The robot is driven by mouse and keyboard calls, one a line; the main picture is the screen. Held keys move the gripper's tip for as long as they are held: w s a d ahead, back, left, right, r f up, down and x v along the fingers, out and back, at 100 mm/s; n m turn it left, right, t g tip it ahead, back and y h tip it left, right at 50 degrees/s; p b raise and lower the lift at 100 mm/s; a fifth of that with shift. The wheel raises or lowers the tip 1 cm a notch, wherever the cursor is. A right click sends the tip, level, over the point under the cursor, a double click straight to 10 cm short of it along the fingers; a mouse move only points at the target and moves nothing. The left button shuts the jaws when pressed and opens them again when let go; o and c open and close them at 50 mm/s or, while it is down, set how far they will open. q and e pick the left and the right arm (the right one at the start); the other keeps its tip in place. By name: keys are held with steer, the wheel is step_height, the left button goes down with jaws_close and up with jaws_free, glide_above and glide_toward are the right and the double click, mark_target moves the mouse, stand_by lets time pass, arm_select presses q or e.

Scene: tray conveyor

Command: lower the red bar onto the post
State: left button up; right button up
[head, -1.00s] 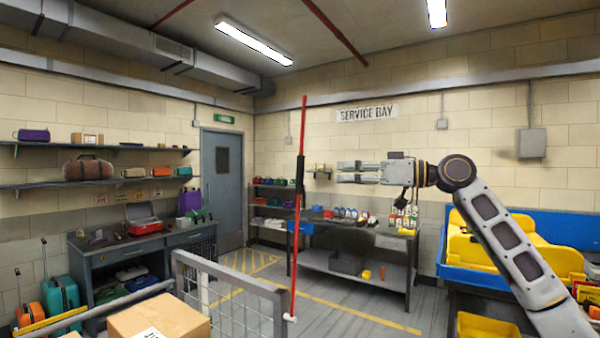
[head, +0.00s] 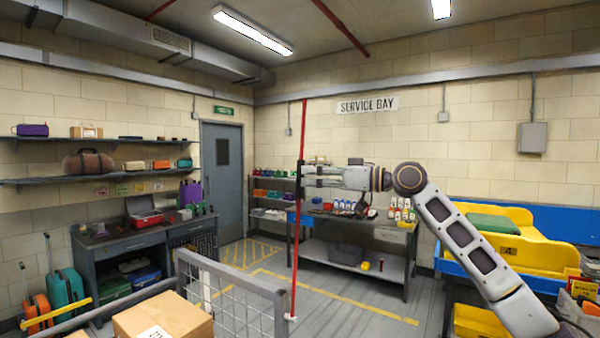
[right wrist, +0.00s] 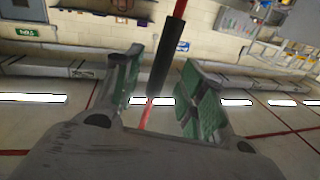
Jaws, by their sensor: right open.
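The red bar (head: 295,262) stands nearly upright in the head view, its lower end at a small white fitting (head: 291,318) beside the grey railing. A black sleeve (right wrist: 168,55) is around the bar. My right gripper (head: 308,176) reaches in from the right at sleeve height. In the right wrist view, its two green-padded fingers are spread, with the sleeve in the gap between them; contact is not clear. The post cannot be picked out for certain; a grey upright (head: 281,314) ends the railing near the bar's foot. My left gripper is not in view.
A grey mesh railing (head: 232,280) and a cardboard box (head: 165,318) are at the front. A workbench (head: 350,262) with bottles stands behind the bar. Yellow trays (head: 510,250) on a blue frame are at the right. Floor beyond the railing is open.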

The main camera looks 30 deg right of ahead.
mark_target(300, 176)
steer(key=shift+p+x, duration=0.75)
steer(key=shift+x, duration=1.35)
jaws_close()
